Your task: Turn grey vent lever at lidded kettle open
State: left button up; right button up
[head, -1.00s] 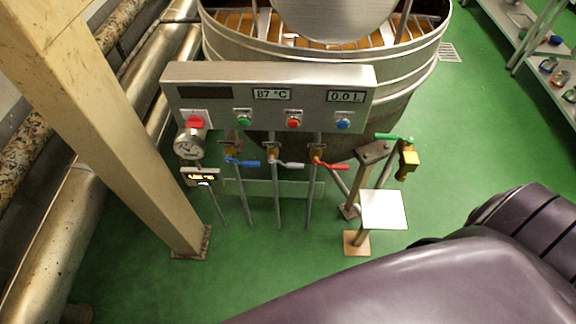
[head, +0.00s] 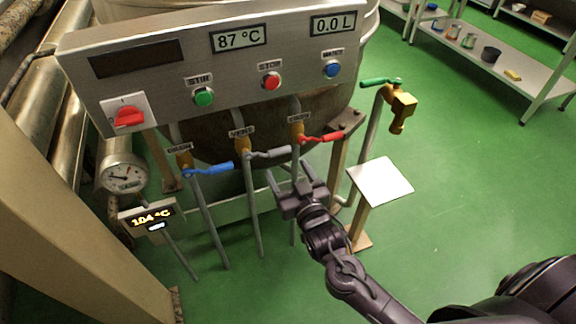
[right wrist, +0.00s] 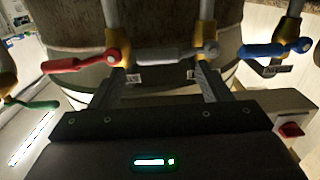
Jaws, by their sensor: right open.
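The grey vent lever (head: 268,153) sits on the middle of three valves under the control panel, below a small label. It points right from its brass valve body (head: 243,146). In the right wrist view the grey lever (right wrist: 165,55) lies crosswise just beyond my fingertips. My right gripper (head: 288,172) is open and empty, close below the lever's free end; contact is not clear. Its fingers also show in the right wrist view (right wrist: 162,82). The kettle's body (head: 215,138) is behind the valves, mostly hidden by the panel. My left gripper is out of view.
A blue lever (head: 208,169) is left of the grey one and a red lever (head: 322,138) right. The control panel (head: 160,60) overhangs them. A green-handled tap (head: 402,105) and a white square plate (head: 381,182) stand to the right. A beige post (head: 60,220) is at left.

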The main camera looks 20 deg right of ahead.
aim_at(281, 154)
jog(key=w, duration=0.7)
jog(key=shift+w+r+b, duration=0.3)
jog(key=shift+w+b, duration=0.05)
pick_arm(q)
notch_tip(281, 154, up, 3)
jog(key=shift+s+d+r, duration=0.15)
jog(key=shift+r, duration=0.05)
pick_arm(e)
jog(key=c, duration=1.4)
